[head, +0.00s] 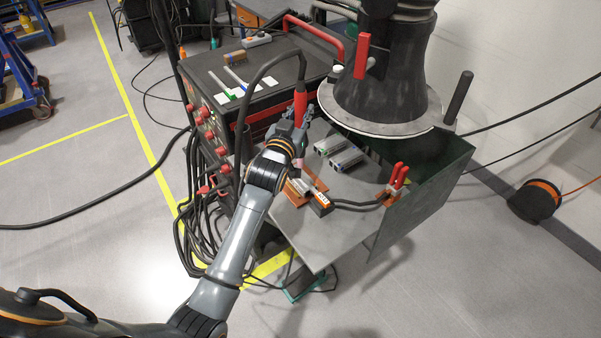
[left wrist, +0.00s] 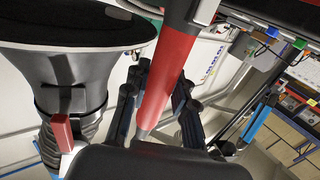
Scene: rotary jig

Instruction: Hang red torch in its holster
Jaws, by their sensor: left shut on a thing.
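A black cable curves up from near the torch and down to the left. In the left wrist view the torch (left wrist: 170,66) runs tilted between the fingers (left wrist: 157,105), with a pale part at its upper end. I cannot make out with certainty which part is the holster. My right gripper is not in view.
A black cabinet (head: 222,105) with red knobs is at the left. Grey blocks (head: 345,158), an orange-black piece (head: 321,204) and red-handled tools (head: 398,174) lie or stand on the table.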

